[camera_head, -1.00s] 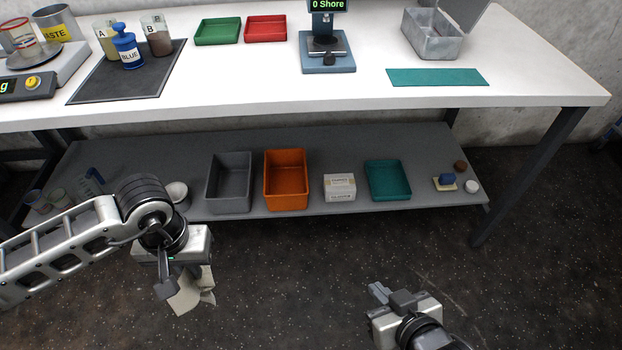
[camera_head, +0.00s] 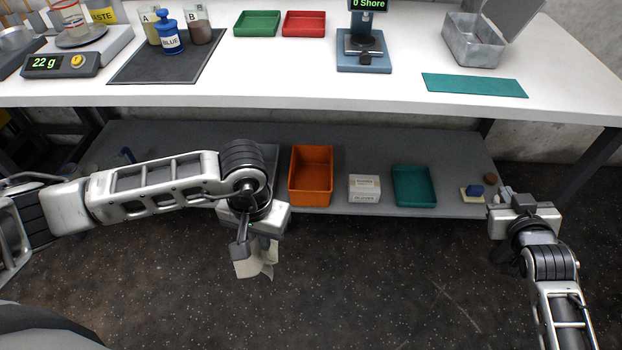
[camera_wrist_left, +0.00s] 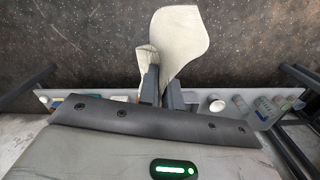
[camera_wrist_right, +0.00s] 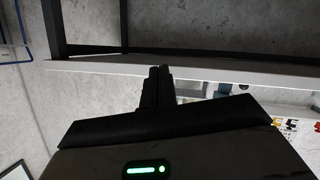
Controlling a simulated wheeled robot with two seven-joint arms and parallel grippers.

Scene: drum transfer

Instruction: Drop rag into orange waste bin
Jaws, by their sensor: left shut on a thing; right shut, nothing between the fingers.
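The cream rag (camera_head: 255,262) hangs from my left gripper (camera_head: 248,243), in front of the lower shelf and above the dark floor. In the left wrist view the rag (camera_wrist_left: 180,45) spreads out beyond the shut fingers (camera_wrist_left: 162,88). The orange waste bin (camera_head: 311,178) stands on the lower shelf, to the right of and behind my left gripper, with its open top showing. My right gripper (camera_head: 507,197) is shut and empty at the shelf's right end. Its closed fingers (camera_wrist_right: 158,85) show in the right wrist view.
On the lower shelf (camera_head: 330,138), a white box (camera_head: 364,188) and a teal bin (camera_head: 414,186) stand right of the orange bin. A grey bin is mostly hidden behind my left arm. The white tabletop (camera_head: 300,80) overhangs the shelf. The floor in front is clear.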

